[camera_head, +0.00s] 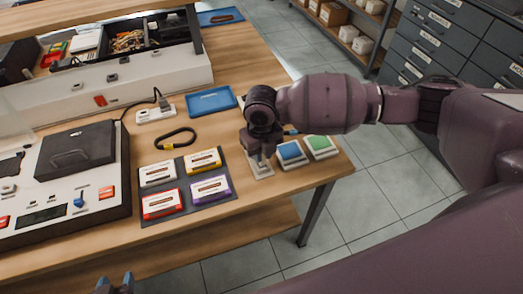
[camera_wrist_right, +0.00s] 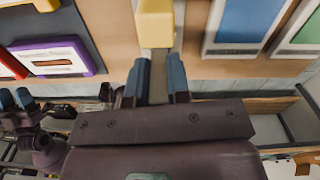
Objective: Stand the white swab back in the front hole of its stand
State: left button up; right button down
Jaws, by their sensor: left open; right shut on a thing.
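My right gripper (camera_head: 262,156) points down over a small pale plate (camera_head: 263,171), which looks like the swab's stand, near the table's right end. The stand's holes are hidden, and I cannot tell whether the swab is in one. My left gripper (camera_head: 115,284) is open and empty at the bottom edge.
Blue (camera_head: 291,154) and green (camera_head: 320,147) pads sit right of the pale plate. A dark mat (camera_head: 187,187) with several coloured cases lies to the left. A black loop (camera_head: 176,138) and a blue tray (camera_head: 211,101) are behind. The table edge is close in front.

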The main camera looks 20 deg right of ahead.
jog(key=shift+f, duration=0.1)
dwell(0.3)
jog(key=c, duration=1)
grip_release()
jog(key=shift+r, duration=0.35)
notch_tip(320, 180, up, 10)
jog(key=shift+p, duration=0.4)
notch_tip(320, 180, up, 6)
jog(key=p, duration=0.6)
jog(key=shift+p, duration=0.3)
